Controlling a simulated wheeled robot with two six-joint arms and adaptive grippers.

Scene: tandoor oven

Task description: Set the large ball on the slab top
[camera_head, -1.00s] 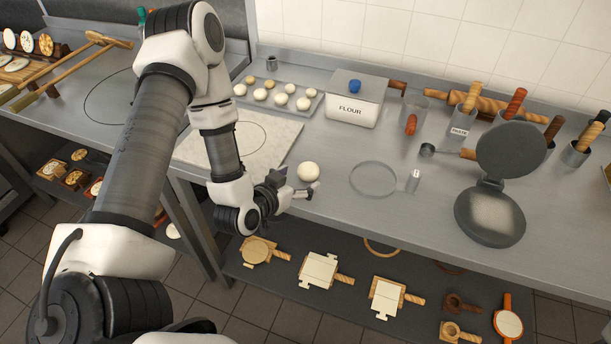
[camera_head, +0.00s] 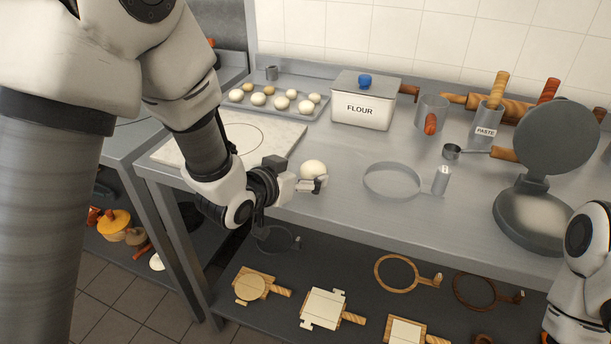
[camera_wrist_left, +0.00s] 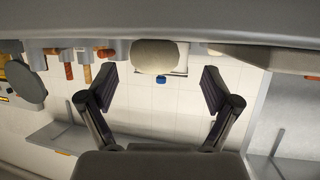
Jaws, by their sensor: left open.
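The large ball (camera_head: 313,169) is pale dough, resting on the steel counter to the right of the slab. The slab (camera_head: 175,150) is a pale marble board with a circle drawn on it; its top is bare where visible. My left gripper (camera_head: 318,184) is at the counter's front edge, close in front of the ball, and partly covers its lower side. In the left wrist view, which is upside down, the open fingers (camera_wrist_left: 157,78) stand on either side of the ball (camera_wrist_left: 160,56), with gaps on both sides. My right gripper is out of view; part of my right arm shows at the right edge.
A tray (camera_head: 235,103) of small dough balls and a flour box (camera_head: 363,107) stand behind. A metal ring (camera_head: 393,196) and an open press (camera_head: 535,205) are to the right. Bare counter lies between ball and ring. A lower shelf (camera_head: 270,318) holds wooden tools.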

